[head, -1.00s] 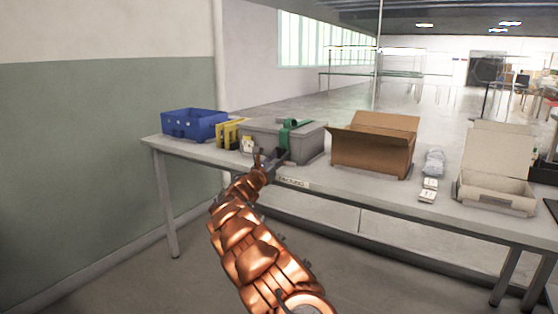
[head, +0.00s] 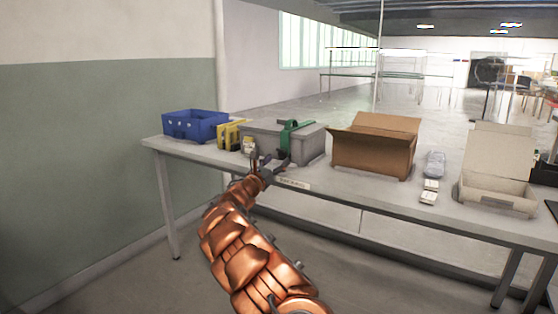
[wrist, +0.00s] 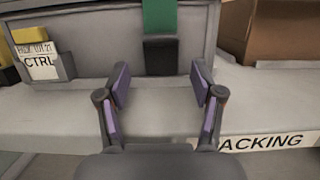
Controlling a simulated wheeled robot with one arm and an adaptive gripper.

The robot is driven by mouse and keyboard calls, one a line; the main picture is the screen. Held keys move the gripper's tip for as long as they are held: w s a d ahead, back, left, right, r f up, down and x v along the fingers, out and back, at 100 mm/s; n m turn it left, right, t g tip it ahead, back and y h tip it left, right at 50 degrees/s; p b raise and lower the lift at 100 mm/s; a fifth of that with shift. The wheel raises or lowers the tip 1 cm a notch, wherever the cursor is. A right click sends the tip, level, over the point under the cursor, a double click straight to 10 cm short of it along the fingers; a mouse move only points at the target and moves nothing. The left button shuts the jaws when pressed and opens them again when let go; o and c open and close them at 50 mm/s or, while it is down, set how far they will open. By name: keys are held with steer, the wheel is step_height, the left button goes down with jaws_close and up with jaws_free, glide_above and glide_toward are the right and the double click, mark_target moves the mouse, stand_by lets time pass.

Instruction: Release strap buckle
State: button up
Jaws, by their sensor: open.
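A grey box (head: 262,142) stands on the table with a green strap (head: 285,134) over its top and down its front. In the wrist view the green strap (wrist: 160,22) runs down the front of the grey box (wrist: 100,47) to a dark buckle (wrist: 160,56). My gripper (head: 277,162) is in front of the box. In the wrist view my gripper (wrist: 158,80) is open and empty, its two purple-padded fingers spread left and right just below the buckle. In the head view the buckle is hard to make out.
A blue bin (head: 195,125) and a yellow holder (head: 229,135) stand left of the box. An open cardboard box (head: 372,150) stands close on its right.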

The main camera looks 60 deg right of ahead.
steer(key=v, duration=0.9)
steer(key=shift+a, duration=0.4)
steer(key=shift+s, duration=0.1)
